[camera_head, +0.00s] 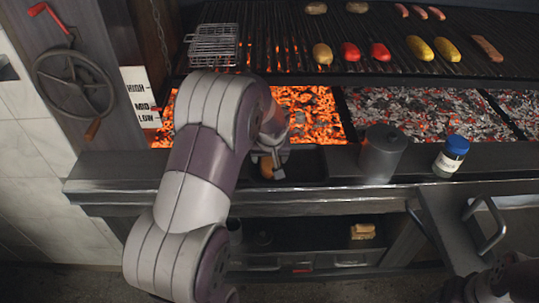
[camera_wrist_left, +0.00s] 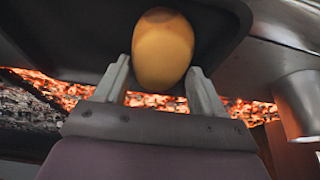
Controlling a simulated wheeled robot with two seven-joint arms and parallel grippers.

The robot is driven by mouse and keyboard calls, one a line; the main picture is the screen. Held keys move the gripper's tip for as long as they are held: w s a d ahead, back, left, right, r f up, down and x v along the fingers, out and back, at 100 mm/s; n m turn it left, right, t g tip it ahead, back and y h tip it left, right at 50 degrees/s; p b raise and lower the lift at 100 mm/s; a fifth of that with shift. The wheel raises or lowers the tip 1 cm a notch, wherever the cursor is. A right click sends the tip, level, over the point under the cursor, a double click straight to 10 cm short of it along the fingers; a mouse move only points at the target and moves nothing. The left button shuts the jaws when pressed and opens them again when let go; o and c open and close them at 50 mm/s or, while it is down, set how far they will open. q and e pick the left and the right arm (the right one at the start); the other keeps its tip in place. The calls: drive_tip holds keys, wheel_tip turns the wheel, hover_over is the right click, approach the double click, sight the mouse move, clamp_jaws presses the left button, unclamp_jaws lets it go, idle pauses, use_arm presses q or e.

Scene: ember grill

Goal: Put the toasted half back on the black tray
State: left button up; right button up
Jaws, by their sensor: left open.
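The toasted half (camera_head: 266,168) is a rounded, orange-brown piece at the left end of the black tray (camera_head: 310,164) on the grill's front ledge. In the left wrist view the toasted half (camera_wrist_left: 163,50) lies against the dark tray (camera_wrist_left: 75,35), between and just beyond the fingertips. My left gripper (camera_head: 274,155) is over the tray's left end, partly hidden by its own arm. Its two fingers (camera_wrist_left: 163,85) are apart, with a gap to the half on at least the right side. A dark part at the lower right of the head view may be my right gripper (camera_head: 505,280); its fingers cannot be made out.
A grey metal canister (camera_head: 382,154) and a blue-lidded jar (camera_head: 451,157) stand right of the tray. Glowing coals (camera_head: 310,108) lie behind it, under the grate (camera_head: 290,45) with several foods and a wire basket (camera_head: 213,45). A sandwich-like item (camera_head: 362,231) is on the lower shelf.

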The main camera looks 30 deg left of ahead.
sight(270, 170)
use_arm(q)
drive_tip(key=v, duration=1.1)
drive_tip(key=s+d+f+m+g+h, duration=0.1)
drive_tip(key=s+d+f+m, duration=0.2)
drive_tip(key=s+d, duration=0.2)
drive_tip(key=s+d+f+m+g+h, duration=0.1)
drive_tip(key=s+d+f+m, duration=0.2)
drive_tip(key=s+d, duration=0.3)
drive_tip(key=s+f, duration=0.1)
drive_tip(key=s, duration=0.3)
drive_tip(key=shift+s+p, duration=0.3)
drive_tip(key=shift+s, duration=0.05)
drive_tip(key=shift+f, duration=0.1)
